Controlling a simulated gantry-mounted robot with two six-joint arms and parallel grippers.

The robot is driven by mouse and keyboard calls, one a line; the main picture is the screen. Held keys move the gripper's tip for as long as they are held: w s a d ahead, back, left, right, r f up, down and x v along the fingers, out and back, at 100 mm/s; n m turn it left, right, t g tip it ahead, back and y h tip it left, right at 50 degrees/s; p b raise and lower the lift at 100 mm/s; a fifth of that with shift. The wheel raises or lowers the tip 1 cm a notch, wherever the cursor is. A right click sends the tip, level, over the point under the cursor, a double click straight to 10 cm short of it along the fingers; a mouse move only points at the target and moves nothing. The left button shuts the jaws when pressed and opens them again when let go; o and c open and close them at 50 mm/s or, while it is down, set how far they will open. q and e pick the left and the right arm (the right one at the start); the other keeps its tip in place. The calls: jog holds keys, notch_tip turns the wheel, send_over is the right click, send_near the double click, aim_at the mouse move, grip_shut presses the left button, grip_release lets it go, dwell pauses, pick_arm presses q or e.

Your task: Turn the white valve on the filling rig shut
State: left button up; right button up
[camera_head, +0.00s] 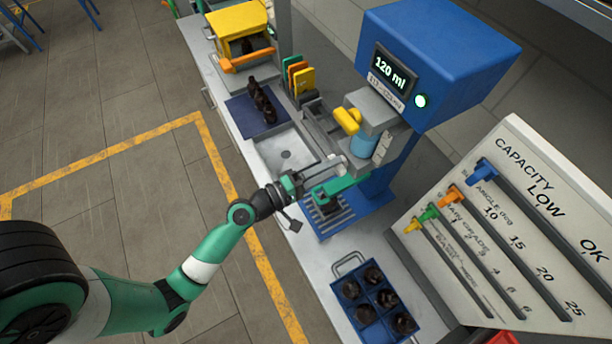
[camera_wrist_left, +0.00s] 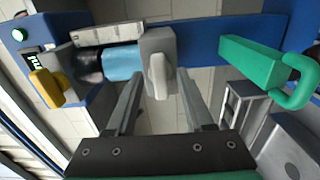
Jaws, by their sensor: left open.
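The filling rig (camera_head: 440,55) is blue, with a display reading "120 ml" and a lit green light. The white valve (camera_wrist_left: 158,76) shows in the wrist view as a short lever on a grey block. It points up and down in that picture, across the line of the blue cylinder (camera_wrist_left: 122,62). My left gripper (camera_head: 318,175) is in front of the rig, by the valve, which is small and partly hidden in the head view. In the wrist view its two open fingers (camera_wrist_left: 158,88) lie either side of the lever; contact is not clear. My right gripper is not in view.
A yellow knob (camera_head: 347,121) sits above the valve, and a green hooked part (camera_wrist_left: 262,66) beside it. A blue crate (camera_head: 348,312) with dark bottles stands in front. A slider board (camera_head: 540,200) rises at right. Dark bottles stand on a blue mat (camera_head: 243,118) beyond the sink.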

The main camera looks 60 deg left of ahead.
pick_arm(q)
jog(key=s+b, duration=0.3)
jog(key=s, duration=0.8)
jog(key=shift+s+a, duration=0.2)
